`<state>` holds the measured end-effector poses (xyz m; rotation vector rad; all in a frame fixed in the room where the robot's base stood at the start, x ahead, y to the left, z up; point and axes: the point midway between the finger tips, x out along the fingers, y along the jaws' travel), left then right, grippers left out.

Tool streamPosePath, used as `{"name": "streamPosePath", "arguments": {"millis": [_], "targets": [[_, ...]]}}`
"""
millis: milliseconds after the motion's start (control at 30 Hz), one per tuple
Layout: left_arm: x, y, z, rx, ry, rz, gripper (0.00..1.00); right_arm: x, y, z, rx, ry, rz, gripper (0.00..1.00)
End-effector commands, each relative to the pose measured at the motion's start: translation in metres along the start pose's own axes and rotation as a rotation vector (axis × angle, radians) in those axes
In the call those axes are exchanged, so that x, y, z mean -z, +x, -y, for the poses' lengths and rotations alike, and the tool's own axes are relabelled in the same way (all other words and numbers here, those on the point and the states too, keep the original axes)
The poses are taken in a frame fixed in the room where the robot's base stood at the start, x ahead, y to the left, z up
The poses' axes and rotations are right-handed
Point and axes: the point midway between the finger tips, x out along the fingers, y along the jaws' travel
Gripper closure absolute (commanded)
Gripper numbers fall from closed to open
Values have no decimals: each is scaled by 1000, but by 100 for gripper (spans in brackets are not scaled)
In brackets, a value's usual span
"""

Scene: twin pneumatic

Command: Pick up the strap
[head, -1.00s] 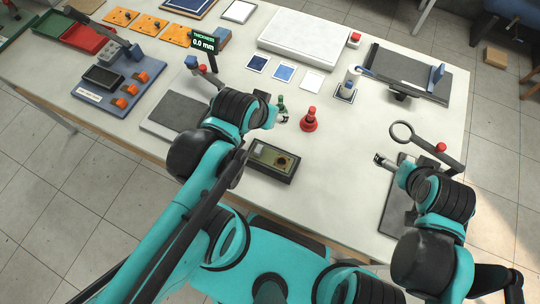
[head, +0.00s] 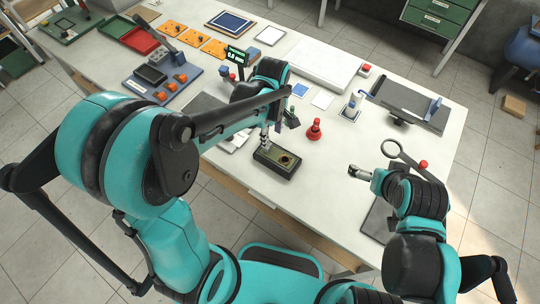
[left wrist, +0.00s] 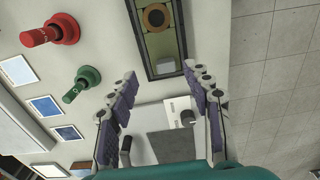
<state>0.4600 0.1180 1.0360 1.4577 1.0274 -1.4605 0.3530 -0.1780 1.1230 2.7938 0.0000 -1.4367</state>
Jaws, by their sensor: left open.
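I cannot make out a strap for certain. A dark open box (head: 270,167) with a yellow-green floor lies near the table's front edge. In the left wrist view this box (left wrist: 137,40) holds a brown ring (left wrist: 156,17) and a small grey block (left wrist: 166,66). My left gripper (head: 271,136) is just behind the box, pointing down. In the left wrist view its fingers (left wrist: 160,76) are spread and empty, with the box beyond the tips. My right gripper (head: 357,171) is over the table's right part; its finger opening is too small to tell.
A red knobbed piece (head: 314,129) and a green one (head: 291,117) stand close to the left gripper. A ring stand (head: 391,149) is by my right arm. A dark tray stand (head: 412,106) is at the back right. White table shows between box and right gripper.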

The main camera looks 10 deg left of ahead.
Motion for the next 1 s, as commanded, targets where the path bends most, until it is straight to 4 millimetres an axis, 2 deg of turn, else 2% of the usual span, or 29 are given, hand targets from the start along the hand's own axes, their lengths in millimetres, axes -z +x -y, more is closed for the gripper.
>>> {"name": "streamPosePath", "arguments": {"millis": [400, 500, 733, 900, 933, 1000], "targets": [[7, 58, 8, -2, 3, 0, 50, -12, 17, 0, 0, 0, 0, 0], [7, 64, 8, -2, 3, 0, 50, -13, 18, 0, 0, 0, 0, 0], [7, 64, 8, -2, 3, -1, 50, -12, 17, 0, 0, 0, 0, 0], [7, 64, 8, -2, 3, -1, 95, -12, 17, 0, 0, 0, 0, 0], [7, 64, 8, -2, 3, -1, 100, -12, 17, 0, 0, 0, 0, 0], [7, 64, 8, -2, 3, -1, 100, -12, 17, 0, 0, 0, 0, 0]]}}
